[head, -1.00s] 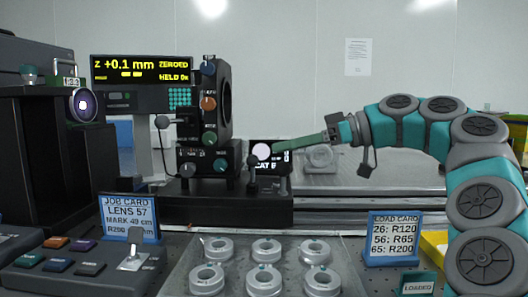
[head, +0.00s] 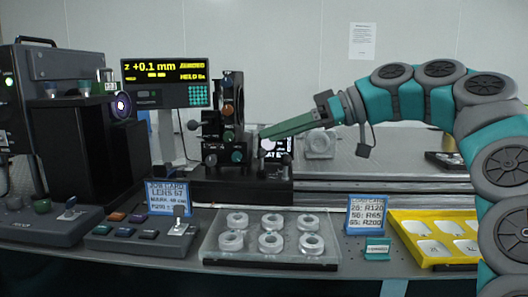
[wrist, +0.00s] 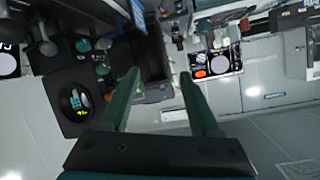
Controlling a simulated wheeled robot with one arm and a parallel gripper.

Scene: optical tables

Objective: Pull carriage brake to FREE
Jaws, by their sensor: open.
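The black carriage (head: 220,183) stands on the rail with a column of coloured knobs (head: 229,112) above it. A dark upright piece (head: 251,150) stands at the carriage's right end, just by my fingertips; I cannot tell whether it is the brake lever, and no FREE mark is readable. My gripper (head: 264,134) reaches in from the right, above this end of the carriage. In the wrist view my gripper (wrist: 160,76) is open, its two green fingers apart with nothing held. Grey ball-ended levers (wrist: 47,47) show left of the fingers there.
A tray of lens rings (head: 270,255) lies in front of the carriage, between a job card (head: 167,197) and a load card (head: 367,215). A yellow tray (head: 440,258) is at right. A switch console (head: 140,232) is at front left.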

